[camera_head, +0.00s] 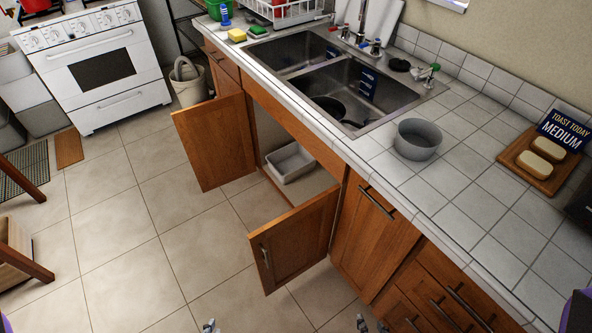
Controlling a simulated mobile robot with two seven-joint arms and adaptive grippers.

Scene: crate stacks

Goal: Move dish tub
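A light grey rectangular dish tub (290,162) sits on the floor of the open cabinet under the sink. It is upright and looks empty; its far part is shaded by the cabinet. Only the tips of my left gripper (209,326) show at the bottom edge, over the floor tiles. Only the tips of my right gripper (369,324) show at the bottom edge, farther right. Both grippers are well apart from the tub. Most of each gripper is cut off, so I cannot tell their opening.
Two cabinet doors, left (216,142) and right (293,240), stand open beside the tub. The counter (470,205) holds a round grey pan (418,139) and a bread board (540,172). A double sink (345,87) holds a dark pan. The tiled floor (130,240) is clear in front.

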